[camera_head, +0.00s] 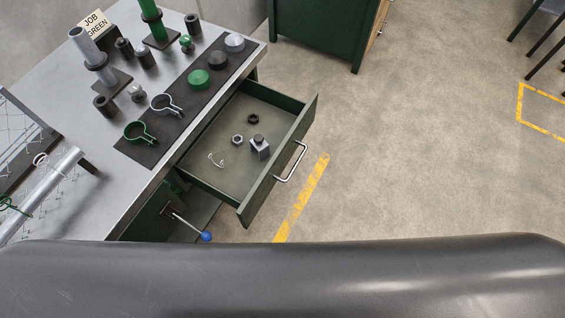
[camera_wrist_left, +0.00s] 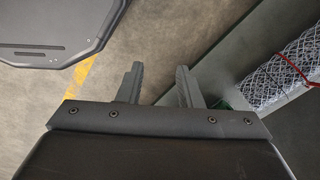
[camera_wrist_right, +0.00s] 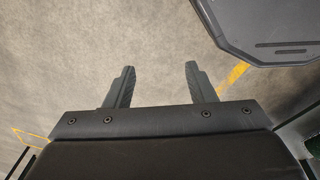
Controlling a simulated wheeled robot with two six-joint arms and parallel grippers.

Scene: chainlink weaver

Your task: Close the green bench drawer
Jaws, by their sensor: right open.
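The green bench drawer (camera_head: 233,146) is pulled out from under the metal-topped bench (camera_head: 60,75). It has a silver bar handle (camera_head: 291,162) on its front. Inside lie a dark ring, a nut, a grey block with a round top (camera_head: 259,146) and a thin wire clip. Neither gripper shows in the head view. My left gripper (camera_wrist_left: 158,85) shows in the left wrist view, open and empty, beside a green edge. My right gripper (camera_wrist_right: 158,85) shows in the right wrist view, open and empty above the bare floor.
The bench top holds a dark mat (camera_head: 215,89) with caps and clamps, plus posts and a "JOB GREEN" card (camera_head: 94,23). A blue-knobbed lever (camera_head: 206,236) sticks out below the drawer. A green cabinet (camera_head: 325,30) stands at the back. Floor right of the drawer is clear.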

